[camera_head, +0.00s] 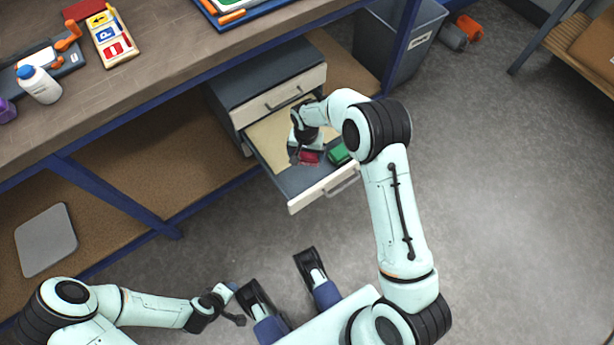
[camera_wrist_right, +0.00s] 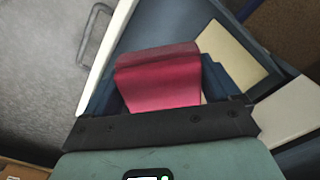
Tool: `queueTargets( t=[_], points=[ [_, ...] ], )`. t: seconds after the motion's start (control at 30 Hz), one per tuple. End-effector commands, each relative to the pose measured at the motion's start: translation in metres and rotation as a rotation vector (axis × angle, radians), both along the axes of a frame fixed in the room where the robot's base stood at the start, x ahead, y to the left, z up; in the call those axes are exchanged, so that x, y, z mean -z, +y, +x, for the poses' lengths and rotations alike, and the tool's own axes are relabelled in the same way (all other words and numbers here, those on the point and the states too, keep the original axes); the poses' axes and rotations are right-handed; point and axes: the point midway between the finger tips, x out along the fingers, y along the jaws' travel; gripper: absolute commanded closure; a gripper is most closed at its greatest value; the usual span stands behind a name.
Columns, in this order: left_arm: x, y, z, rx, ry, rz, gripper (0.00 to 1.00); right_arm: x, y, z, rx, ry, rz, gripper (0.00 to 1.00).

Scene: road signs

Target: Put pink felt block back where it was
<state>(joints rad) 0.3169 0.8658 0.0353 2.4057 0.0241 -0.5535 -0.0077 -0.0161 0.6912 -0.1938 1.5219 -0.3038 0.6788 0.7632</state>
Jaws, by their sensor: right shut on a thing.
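The pink felt block (camera_wrist_right: 158,78) shows large in the right wrist view, directly in front of my right gripper's dark edge. In the head view the pink block (camera_head: 309,158) is inside the open drawer (camera_head: 299,195), towards its front. My right gripper (camera_head: 304,158) reaches down into the drawer and is shut on the pink block. The gripper hides part of the block, and I cannot tell whether the block touches the drawer floor. My left gripper (camera_head: 229,304) is at the lower left, away from the drawer; its jaw state is unclear.
A green block (camera_head: 340,153) lies in the drawer to the right of the pink one. The drawer unit (camera_head: 266,83) stands under the workbench (camera_head: 150,80). A dark bin (camera_head: 412,45) stands right of it.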

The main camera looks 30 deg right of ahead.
Motion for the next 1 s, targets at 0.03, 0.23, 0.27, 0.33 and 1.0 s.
queueTargets(
  t=[0.03, 0.23, 0.27, 0.33, 1.0],
  points=[
    [0.007, 0.003, 0.006, -0.006, -0.013, 0.007, 0.57, 0.019, 0.000, -0.001, -0.001, 0.006, 0.000, 0.35],
    [0.020, 0.013, 0.025, -0.027, -0.064, 0.033, 0.57, 0.074, 0.000, -0.001, -0.001, 0.006, 0.000, 0.35],
    [0.022, 0.015, 0.028, -0.030, -0.071, 0.036, 0.57, 0.081, 0.000, -0.001, -0.001, 0.004, 0.000, 0.35],
    [0.027, 0.017, 0.029, -0.035, -0.073, 0.042, 0.57, 0.096, 0.000, -0.001, -0.001, 0.004, 0.000, 0.35],
    [0.057, 0.023, -0.002, -0.039, 0.034, 0.041, 0.57, 0.161, 0.000, 0.000, -0.002, 0.000, 0.000, 0.35]
  ],
)
